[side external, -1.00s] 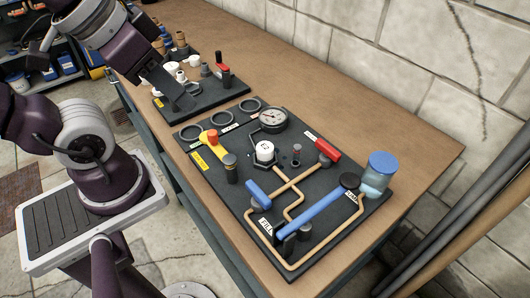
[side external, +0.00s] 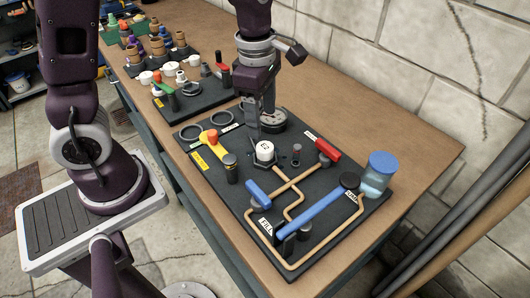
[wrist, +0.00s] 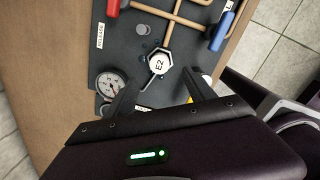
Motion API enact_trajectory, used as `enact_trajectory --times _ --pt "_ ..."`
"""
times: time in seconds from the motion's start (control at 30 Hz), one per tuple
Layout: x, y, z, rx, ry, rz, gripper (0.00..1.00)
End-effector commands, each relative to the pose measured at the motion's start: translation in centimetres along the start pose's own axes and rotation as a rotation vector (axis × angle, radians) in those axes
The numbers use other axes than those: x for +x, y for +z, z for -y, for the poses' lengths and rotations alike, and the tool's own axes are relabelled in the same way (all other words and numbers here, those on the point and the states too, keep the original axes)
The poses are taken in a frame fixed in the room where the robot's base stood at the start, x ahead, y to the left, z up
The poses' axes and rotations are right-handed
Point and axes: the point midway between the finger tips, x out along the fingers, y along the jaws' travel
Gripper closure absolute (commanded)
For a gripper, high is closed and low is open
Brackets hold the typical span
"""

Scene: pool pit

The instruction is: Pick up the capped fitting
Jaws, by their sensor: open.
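The fitting with a white hexagonal cap (side external: 264,151) stands upright on the dark panel (side external: 330,205), near its middle. In the wrist view the cap (wrist: 160,63) faces me and is marked E2. My gripper (side external: 257,132) points down just behind and above the cap, beside the pressure gauge. In the wrist view the open fingers (wrist: 163,90) straddle a space just below the cap, with nothing between them. I see no contact with the cap; the exact height gap is hard to tell.
The gauge (wrist: 110,84) is close to one finger. A yellow-red valve (side external: 211,138), a red handle (side external: 327,147), blue handles and copper pipes surround the fitting. Another board (side external: 205,99) with fittings lies behind; bare tabletop is on the right.

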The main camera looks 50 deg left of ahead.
Motion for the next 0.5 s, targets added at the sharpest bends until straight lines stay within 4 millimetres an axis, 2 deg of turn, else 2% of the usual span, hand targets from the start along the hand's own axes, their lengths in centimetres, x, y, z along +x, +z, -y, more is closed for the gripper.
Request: enact_trajectory --times 0.03,0.13,0.37,0.5 --pt "1.4 0.1 -0.4 -0.096 -0.016 -0.024 0.37" --pt "3.0 0.1 -0.9 -0.230 -0.025 -0.049 0.37" --pt "6.2 0.0 -0.6 -0.261 -0.028 -0.055 0.37" --pt "8.9 0.0 -0.1 -0.261 -0.028 -0.055 0.37"
